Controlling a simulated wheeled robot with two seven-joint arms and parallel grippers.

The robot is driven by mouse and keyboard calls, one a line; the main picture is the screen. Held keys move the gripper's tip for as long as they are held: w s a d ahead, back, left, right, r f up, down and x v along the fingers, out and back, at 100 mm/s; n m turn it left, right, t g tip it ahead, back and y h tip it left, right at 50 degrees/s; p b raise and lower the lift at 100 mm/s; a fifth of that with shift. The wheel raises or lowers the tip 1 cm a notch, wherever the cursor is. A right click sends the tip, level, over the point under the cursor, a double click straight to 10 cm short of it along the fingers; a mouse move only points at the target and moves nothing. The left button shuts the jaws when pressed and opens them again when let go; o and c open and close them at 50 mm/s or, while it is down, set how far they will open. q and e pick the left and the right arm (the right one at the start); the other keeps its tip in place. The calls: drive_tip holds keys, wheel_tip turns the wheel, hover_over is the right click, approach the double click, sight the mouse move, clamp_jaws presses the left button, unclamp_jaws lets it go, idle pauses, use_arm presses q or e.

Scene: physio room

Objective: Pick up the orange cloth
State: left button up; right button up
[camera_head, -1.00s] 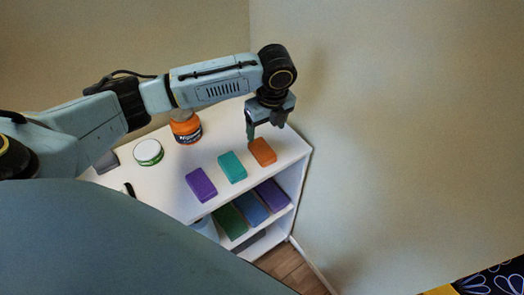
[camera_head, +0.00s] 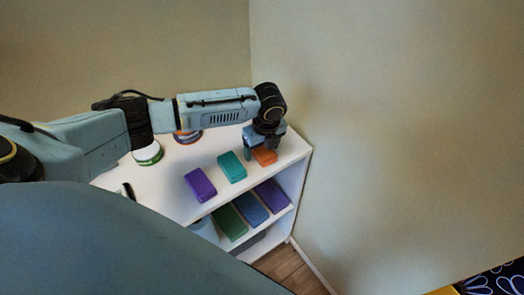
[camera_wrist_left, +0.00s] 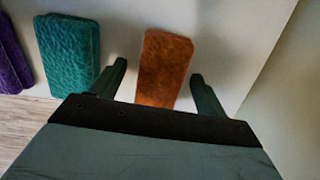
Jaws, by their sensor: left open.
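The orange cloth (camera_head: 264,156) is a folded block on the white shelf top, near its right end. It also shows in the left wrist view (camera_wrist_left: 164,68), where it lies between the two fingers. My left gripper (camera_head: 260,155) is open and right over the cloth, partly hiding it in the head view. In the left wrist view my left gripper (camera_wrist_left: 158,82) has one finger on each side of the cloth, with a gap on both sides. I cannot tell how high the fingertips are above the shelf. My right gripper is not in view.
A teal cloth (camera_head: 232,167) and a purple cloth (camera_head: 200,185) lie left of the orange one on the white shelf (camera_head: 175,195). Two jars stand further left, partly behind my arm. More folded cloths lie on the lower shelf. The wall (camera_head: 390,130) is close on the right.

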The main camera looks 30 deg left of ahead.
sight(262, 148)
use_arm(q)
drive_tip(key=shift+c, duration=0.4)
drive_tip(key=c, duration=1)
drive_tip(key=shift+r, duration=0.15)
wheel_tip(262, 148, up, 10)
drive_tip(key=shift+f+p, duration=0.1)
drive_tip(key=shift+p, duration=0.4)
